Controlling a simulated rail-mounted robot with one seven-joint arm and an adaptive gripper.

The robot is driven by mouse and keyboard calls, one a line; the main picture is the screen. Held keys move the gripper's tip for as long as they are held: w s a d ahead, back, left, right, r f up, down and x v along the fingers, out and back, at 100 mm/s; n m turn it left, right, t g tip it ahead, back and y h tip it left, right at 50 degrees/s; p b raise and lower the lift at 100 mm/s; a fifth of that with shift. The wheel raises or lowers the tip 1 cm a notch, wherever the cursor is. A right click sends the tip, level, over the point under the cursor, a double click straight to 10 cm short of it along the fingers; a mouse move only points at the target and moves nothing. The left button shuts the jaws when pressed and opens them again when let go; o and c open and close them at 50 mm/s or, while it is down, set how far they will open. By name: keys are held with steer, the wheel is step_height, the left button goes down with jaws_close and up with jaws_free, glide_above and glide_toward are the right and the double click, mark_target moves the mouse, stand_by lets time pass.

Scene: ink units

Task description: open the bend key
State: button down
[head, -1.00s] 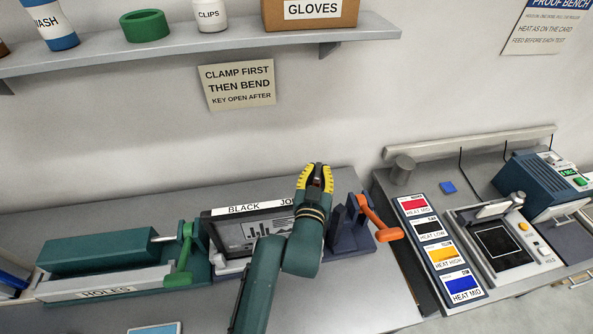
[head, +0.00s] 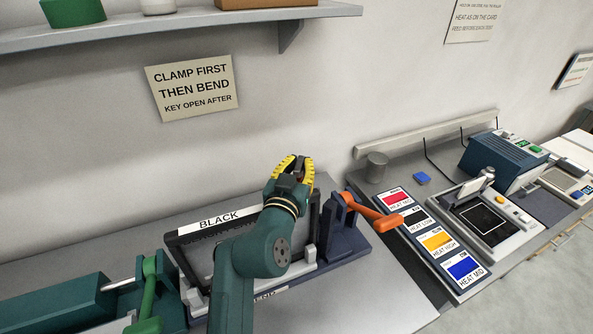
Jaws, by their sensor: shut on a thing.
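The bend unit has a dark blue base (head: 345,240) and a framed panel with a white strip (head: 222,216) reading "BLACK". An orange lever (head: 372,212) on its right side points right and slightly down. Which part is the bend key, I cannot tell for sure. My gripper (head: 299,167), with yellow-edged fingers, is above the panel's right part, up and left of the orange lever and apart from it in the picture. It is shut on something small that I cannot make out. My arm hides much of the panel and the label below it.
A green lever (head: 148,290) of another unit stands at lower left. To the right are a card strip (head: 438,243) with colour patches, a grey cylinder (head: 376,167) and a device with a black plate (head: 482,216). A shelf (head: 180,30) runs above. The front bench right of my arm is clear.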

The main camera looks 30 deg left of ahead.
steer(key=shift+f, duration=0.2)
steer(key=c, duration=1)
jaws_free()
steer(key=shift+r, duration=0.15)
steer(key=v, duration=1.2)
